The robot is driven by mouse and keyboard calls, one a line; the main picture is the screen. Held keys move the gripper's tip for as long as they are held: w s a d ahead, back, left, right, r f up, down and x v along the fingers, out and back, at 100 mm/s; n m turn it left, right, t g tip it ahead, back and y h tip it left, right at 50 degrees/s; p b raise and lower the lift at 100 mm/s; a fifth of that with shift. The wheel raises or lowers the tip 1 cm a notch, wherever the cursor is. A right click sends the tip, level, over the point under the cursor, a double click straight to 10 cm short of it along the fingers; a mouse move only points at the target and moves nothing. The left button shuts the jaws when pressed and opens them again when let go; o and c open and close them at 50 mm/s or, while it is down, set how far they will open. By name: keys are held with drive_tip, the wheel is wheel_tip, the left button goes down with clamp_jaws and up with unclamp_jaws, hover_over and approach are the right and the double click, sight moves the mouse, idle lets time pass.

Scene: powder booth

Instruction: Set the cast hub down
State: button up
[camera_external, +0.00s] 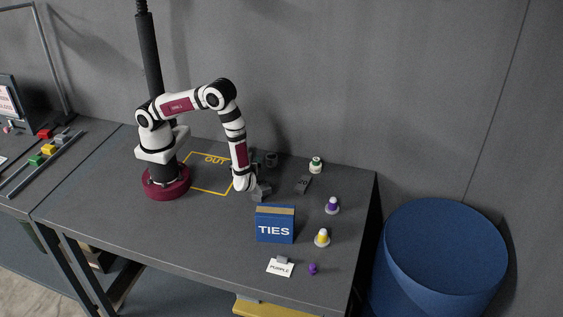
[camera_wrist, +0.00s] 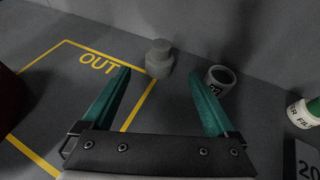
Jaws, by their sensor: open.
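A grey stepped piece with a narrower top, which looks like the cast hub (camera_wrist: 159,60), stands upright on the table in the wrist view. It is at the far right corner of the yellow OUT outline (camera_wrist: 99,58); I cannot tell whether it overlaps the line. My gripper (camera_wrist: 158,76) is open, its two teal fingers apart with nothing between them, and the hub is beyond the fingertips. In the external view my gripper (camera_external: 262,192) is low over the table, right of the OUT outline (camera_external: 208,191). The hub is hard to make out there behind my arm.
A blue drum (camera_external: 445,250) is beyond the table edge.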

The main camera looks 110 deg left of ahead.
drive_tip(key=shift+v, duration=1.6)
drive_tip(key=shift+r, duration=0.2)
drive_tip(key=s+d+r+n+t+h, duration=0.2)
drive_tip(key=s+d+r+n+h, duration=0.2)
drive_tip(key=r, duration=0.4)
drive_tip(key=s+d+r+n+t+h, duration=0.2)
drive_tip(key=s+d+r+n+h, duration=0.2)
drive_tip(key=s+r+h, duration=0.2)
wheel_tip(320, 180, up, 3)
drive_tip(key=s, duration=0.2)
drive_tip(key=shift+s+t+h, duration=0.3)
drive_tip(key=shift+s+t, duration=0.05)
drive_tip(key=shift+t, duration=0.05)
